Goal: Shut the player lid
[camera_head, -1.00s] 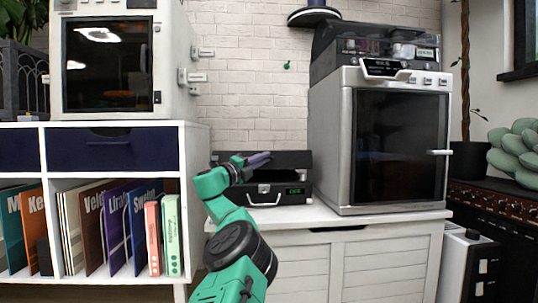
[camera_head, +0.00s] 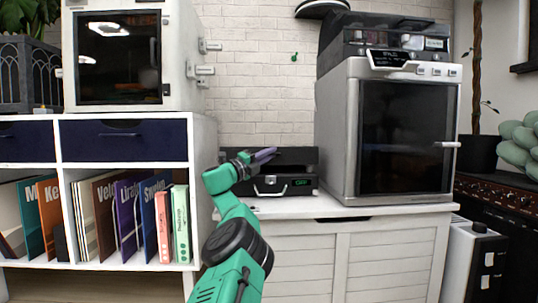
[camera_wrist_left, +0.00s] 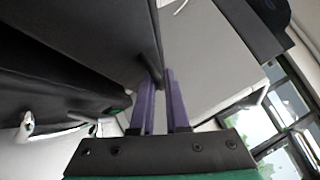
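The player (camera_head: 287,185) is a low black case with a silver handle and a small green display, on the white cabinet. Its dark lid (camera_head: 297,158) stands raised above the case, with a gap at the front. My left gripper (camera_head: 265,155) has purple fingers and reaches to the left part of the lid. In the left wrist view, the fingers (camera_wrist_left: 161,98) are a narrow gap apart, and a dark edge, probably the lid's (camera_wrist_left: 110,30), runs to their tips. I cannot tell whether they pinch it. My right gripper is not in view.
A large grey printer-like machine (camera_head: 405,135) stands close to the player's right. A bookshelf (camera_head: 190,140) with several books is at the left, carrying a white cabinet-like machine (camera_head: 190,90). A narrow strip of the white cabinet top (camera_head: 335,208) is clear in front.

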